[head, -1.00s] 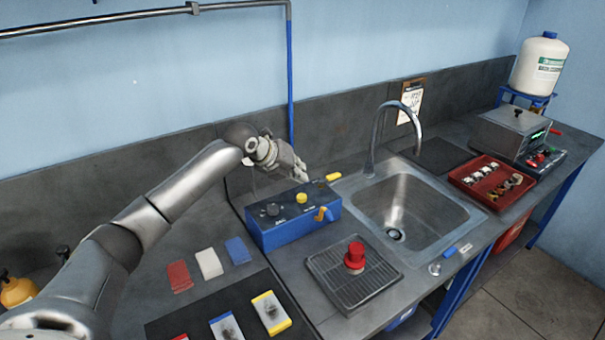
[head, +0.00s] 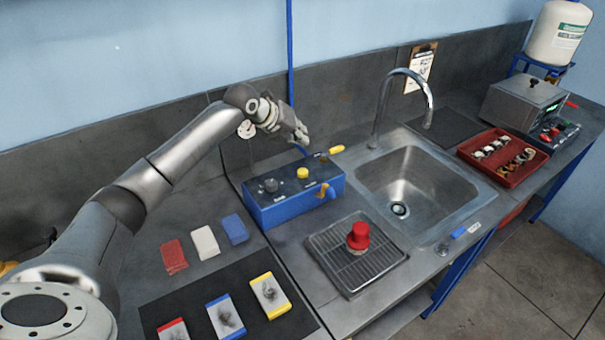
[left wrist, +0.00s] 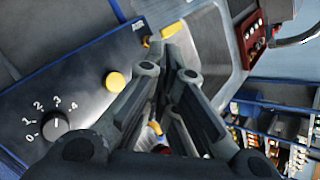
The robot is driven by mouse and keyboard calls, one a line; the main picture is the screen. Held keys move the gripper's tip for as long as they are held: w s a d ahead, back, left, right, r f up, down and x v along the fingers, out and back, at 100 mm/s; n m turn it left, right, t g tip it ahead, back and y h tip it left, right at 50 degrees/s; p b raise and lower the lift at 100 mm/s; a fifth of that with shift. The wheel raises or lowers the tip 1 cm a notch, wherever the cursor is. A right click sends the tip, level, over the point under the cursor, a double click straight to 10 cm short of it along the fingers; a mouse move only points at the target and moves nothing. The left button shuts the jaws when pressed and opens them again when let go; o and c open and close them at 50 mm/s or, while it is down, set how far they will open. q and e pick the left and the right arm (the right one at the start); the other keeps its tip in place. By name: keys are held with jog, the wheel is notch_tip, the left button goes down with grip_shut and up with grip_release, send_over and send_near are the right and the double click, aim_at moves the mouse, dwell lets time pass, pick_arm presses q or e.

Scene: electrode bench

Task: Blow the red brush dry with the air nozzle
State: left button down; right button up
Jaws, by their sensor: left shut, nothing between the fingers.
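The red brush (head: 358,239) stands upright on a ribbed drain tray (head: 325,242) in front of the sink. A blue box (head: 262,214) with a dial and yellow button stands left of the sink. A yellow piece (head: 336,150) at its back right corner appears to be the air nozzle. In the left wrist view this yellow piece (left wrist: 171,30) is beside the label AIR. An orange hooked part (head: 323,191) is on the box front. My left gripper (head: 302,138) is shut and empty, above the box's back edge, near the yellow piece. My right gripper is out of view.
The sink (head: 408,190) with a tall faucet (head: 384,100) is right of the box. A red tray of parts (head: 500,160) stands beyond it. Coloured pads (head: 205,243) and a dark mat (head: 195,303) with cards lie left.

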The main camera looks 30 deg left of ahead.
pick_arm(q)
jog(key=b, duration=0.4)
send_over(300, 169)
notch_tip(300, 169, down, 5)
jog(key=shift+s+f, duration=0.15)
jog(key=shift+f, duration=0.05)
notch_tip(300, 169, down, 2)
jog(key=shift+b, duration=0.5)
jog(key=shift+f, duration=0.15)
dwell(0.4)
jog(key=shift+f, duration=0.25)
